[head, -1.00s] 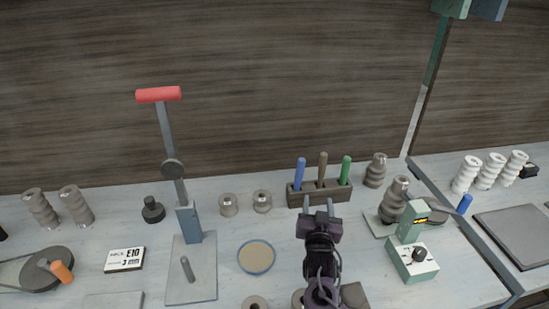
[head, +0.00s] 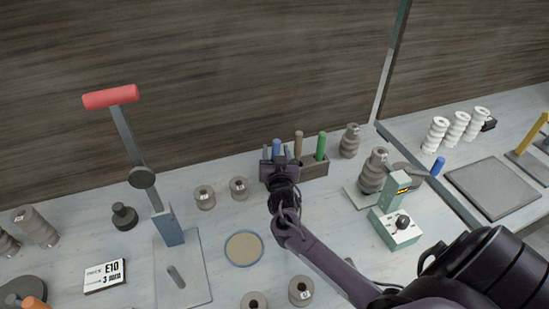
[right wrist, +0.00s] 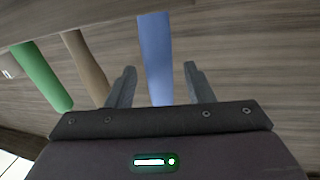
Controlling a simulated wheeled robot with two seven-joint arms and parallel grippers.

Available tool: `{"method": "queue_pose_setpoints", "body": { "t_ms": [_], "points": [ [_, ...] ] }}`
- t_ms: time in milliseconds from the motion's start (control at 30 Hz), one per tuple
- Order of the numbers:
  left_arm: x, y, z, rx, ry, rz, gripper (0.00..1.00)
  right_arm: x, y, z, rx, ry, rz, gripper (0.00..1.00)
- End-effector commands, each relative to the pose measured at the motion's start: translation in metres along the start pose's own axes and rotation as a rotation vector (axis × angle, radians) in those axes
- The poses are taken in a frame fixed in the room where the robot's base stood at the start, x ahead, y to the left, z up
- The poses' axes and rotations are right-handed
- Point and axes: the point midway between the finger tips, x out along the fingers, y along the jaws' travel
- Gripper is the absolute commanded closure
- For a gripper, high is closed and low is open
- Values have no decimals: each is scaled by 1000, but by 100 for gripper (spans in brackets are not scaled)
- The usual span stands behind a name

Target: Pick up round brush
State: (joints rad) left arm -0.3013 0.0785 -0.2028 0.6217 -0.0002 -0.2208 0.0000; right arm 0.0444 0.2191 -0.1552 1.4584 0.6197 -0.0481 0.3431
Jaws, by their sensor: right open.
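A wooden holder (head: 315,169) stands at the back of the bench with three upright handles: blue (head: 276,147), brown (head: 298,143) and green (head: 321,146). Brush ends are hidden in the holder, so I cannot tell which is the round brush. My right gripper (head: 276,153) is open at the holder's left end, at the blue handle. In the right wrist view the blue handle (right wrist: 155,50) rises between the two open fingers (right wrist: 159,68), with gaps on both sides. The brown handle (right wrist: 86,65) and green handle (right wrist: 43,75) are left of the fingers. My left gripper is not in view.
Grey insulator-like pieces stand left of the holder (head: 239,188) and right of it (head: 350,141). A green device (head: 402,220) stands at the right. A red-handled press (head: 170,225) and a round dish (head: 244,248) are at the left. The back wall is close behind.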

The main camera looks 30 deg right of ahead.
Motion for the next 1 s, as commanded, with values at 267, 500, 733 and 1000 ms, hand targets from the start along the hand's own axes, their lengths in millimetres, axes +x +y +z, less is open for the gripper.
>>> {"method": "queue_pose_setpoints", "body": {
  "t_ms": [267,500,733,1000],
  "points": [
    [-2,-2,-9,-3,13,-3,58,7,0,1,0,-1,0,52],
    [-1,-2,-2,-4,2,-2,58,7,0,1,0,-1,0,76],
    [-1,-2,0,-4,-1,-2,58,7,0,1,1,-1,0,100],
    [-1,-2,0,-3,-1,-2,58,7,0,-2,1,0,0,100]
  ]
}}
